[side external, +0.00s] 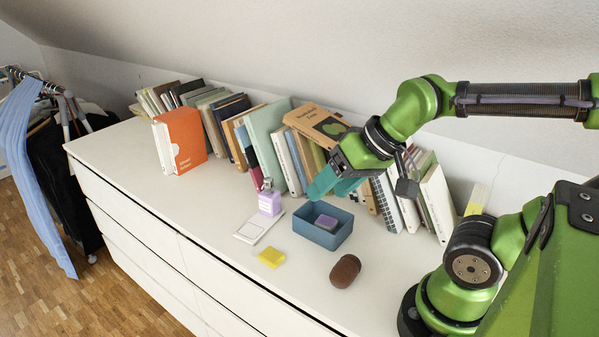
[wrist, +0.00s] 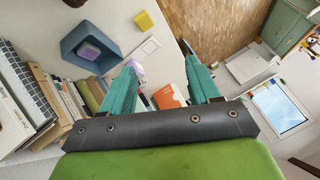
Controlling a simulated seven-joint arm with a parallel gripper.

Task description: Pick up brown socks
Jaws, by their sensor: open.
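The brown socks (side external: 345,271), a rolled oval bundle, lie on the white dresser top in front of the blue bin, in the side external view. My gripper is open, empty and well apart from the socks.
The blue bin (side external: 336,241) holds a purple block (side external: 326,222). A yellow block (side external: 271,258), a lilac bottle (side external: 269,203) and a white tray (side external: 247,236) stand left of the socks. Books (side external: 265,130) line the wall. The dresser top (side external: 195,208) is clear at front left.

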